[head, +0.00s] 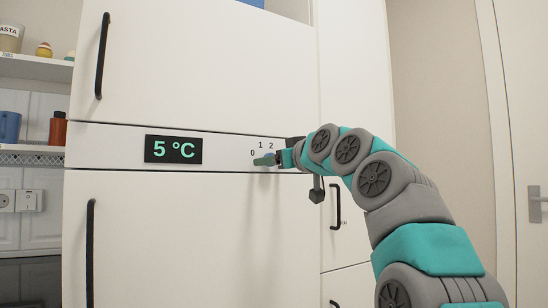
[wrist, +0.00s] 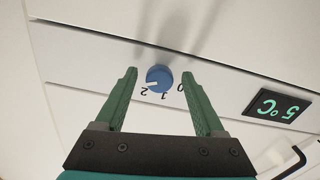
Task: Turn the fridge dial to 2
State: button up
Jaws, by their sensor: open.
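The blue round fridge dial (wrist: 159,75) sits on the white panel in the wrist view, which shows the panel upside down. Its white pointer mark is turned toward the 2. The printed 2, 1 and 0 lie around the dial. My gripper (wrist: 159,73) is open, with one green finger on each side of the dial and a visible gap to both. In the head view my gripper (head: 266,160) is at the panel below the numbers and largely hides the dial. The display (head: 173,149) reads 5 °C.
Fridge doors with black handles lie above (head: 103,55) and below (head: 90,250) the panel. Shelves (head: 35,65) with jars, a blue mug and a brown bottle stand at the left. A door with a handle (head: 535,204) is at the far right.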

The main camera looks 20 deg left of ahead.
jog(key=shift+c, duration=0.2)
grip_shut()
dwell(0.4)
